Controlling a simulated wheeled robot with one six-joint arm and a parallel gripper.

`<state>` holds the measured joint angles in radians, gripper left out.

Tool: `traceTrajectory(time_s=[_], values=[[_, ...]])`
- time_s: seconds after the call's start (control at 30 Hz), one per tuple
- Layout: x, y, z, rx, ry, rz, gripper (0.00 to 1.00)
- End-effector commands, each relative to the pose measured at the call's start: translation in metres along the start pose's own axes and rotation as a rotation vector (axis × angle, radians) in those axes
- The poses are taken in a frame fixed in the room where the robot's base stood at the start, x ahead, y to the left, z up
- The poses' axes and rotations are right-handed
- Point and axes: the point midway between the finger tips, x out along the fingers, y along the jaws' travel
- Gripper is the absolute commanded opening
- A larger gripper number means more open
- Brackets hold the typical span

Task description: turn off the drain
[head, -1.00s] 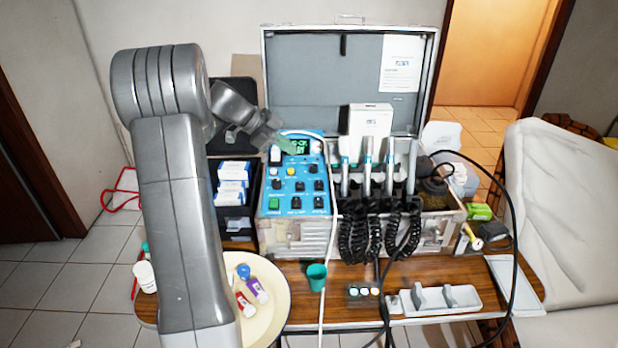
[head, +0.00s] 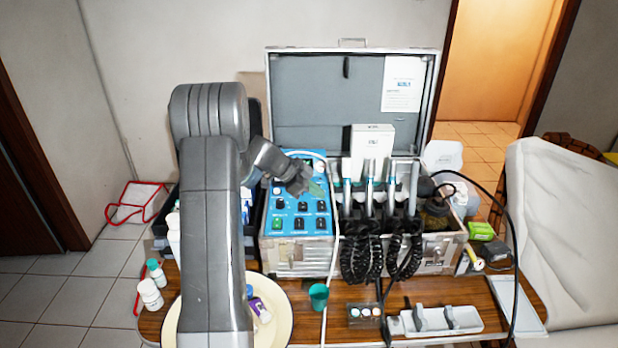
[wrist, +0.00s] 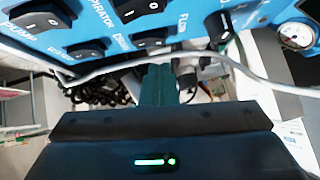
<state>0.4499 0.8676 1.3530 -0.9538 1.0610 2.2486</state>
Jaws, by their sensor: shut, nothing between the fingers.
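In the wrist view the panel (wrist: 75,30) fills the top, with a switch beside a small label that seems to read DRAIN (wrist: 122,42). Other labels read PUMP and FLUSH, and one is cut off. Rocker positions are hard to tell. My gripper (head: 318,188) is shut and empty, its green fingers over the panel's right side. In the wrist view its fingers (wrist: 163,75) point toward the panel's near edge; contact cannot be told.
A white hose (wrist: 150,62) runs across the wrist view near my fingers. Corded handpieces (head: 380,200) stand right of the panel. A green cup (head: 318,296) and a cream plate (head: 283,325) are on the wooden table. A gauge (wrist: 297,36) shows at the right.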

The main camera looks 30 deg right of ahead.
Motion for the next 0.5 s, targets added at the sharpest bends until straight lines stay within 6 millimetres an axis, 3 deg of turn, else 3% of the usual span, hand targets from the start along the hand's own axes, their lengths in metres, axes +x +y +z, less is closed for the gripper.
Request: traceTrajectory(time_s=[0.2, 0.5], values=[[0.012, 0.0, 0.012, -0.001, 0.0, 0.0, 0.0], [0.014, 0.0, 0.014, 0.0, 0.0, 0.0, 0.0]])
